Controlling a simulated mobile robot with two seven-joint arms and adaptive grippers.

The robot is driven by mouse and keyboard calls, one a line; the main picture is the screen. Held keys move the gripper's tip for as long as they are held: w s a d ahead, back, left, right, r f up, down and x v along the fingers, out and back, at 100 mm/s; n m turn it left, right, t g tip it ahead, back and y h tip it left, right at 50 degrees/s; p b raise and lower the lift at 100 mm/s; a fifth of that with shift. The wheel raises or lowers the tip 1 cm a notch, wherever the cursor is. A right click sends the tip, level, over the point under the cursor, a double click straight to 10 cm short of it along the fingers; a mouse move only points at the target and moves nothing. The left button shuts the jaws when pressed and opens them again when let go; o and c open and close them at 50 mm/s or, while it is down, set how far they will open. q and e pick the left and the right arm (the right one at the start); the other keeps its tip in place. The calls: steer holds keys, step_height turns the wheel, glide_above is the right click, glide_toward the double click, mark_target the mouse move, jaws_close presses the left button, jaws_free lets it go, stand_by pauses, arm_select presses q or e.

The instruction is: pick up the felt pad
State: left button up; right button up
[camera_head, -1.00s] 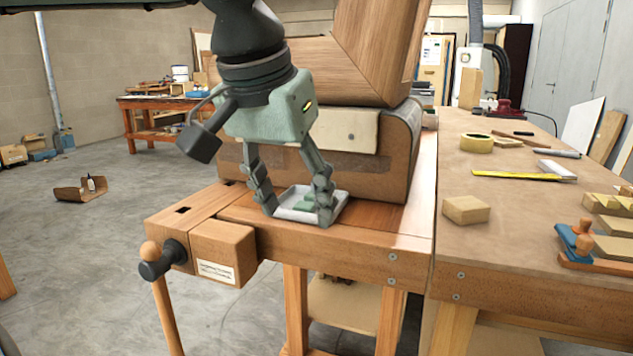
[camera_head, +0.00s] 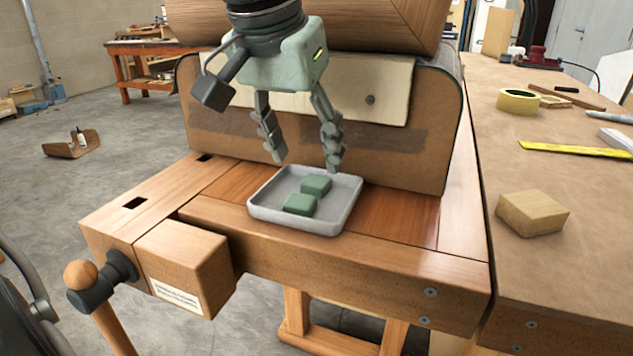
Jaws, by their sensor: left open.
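Two small green felt pads lie in a shallow pale grey tray (camera_head: 345,222) on the wooden workbench. One felt pad (camera_head: 316,185) lies farther back and the other felt pad (camera_head: 300,204) is nearer the front left; they are close together. My left gripper (camera_head: 306,166) points down with its fingers spread, open and empty. Its fingertips are around the height of the tray's back rim in the picture; I cannot tell the exact gap above the pads. My right gripper is not in view.
A large brown form (camera_head: 408,160) with a bent wooden piece stands right behind the tray. A vise (camera_head: 185,262) sits at the bench's front left. On the right table are a wood block (camera_head: 532,212), a tape roll (camera_head: 518,101) and a yellow ruler (camera_head: 575,149).

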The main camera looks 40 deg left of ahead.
mark_target(313, 184)
arm_select(q)
steer(key=x, duration=0.5)
steer(key=shift+s+f, duration=0.1)
steer(key=shift+f, duration=0.05)
steer(key=shift+c, duration=0.6)
steer(key=c, duration=0.7)
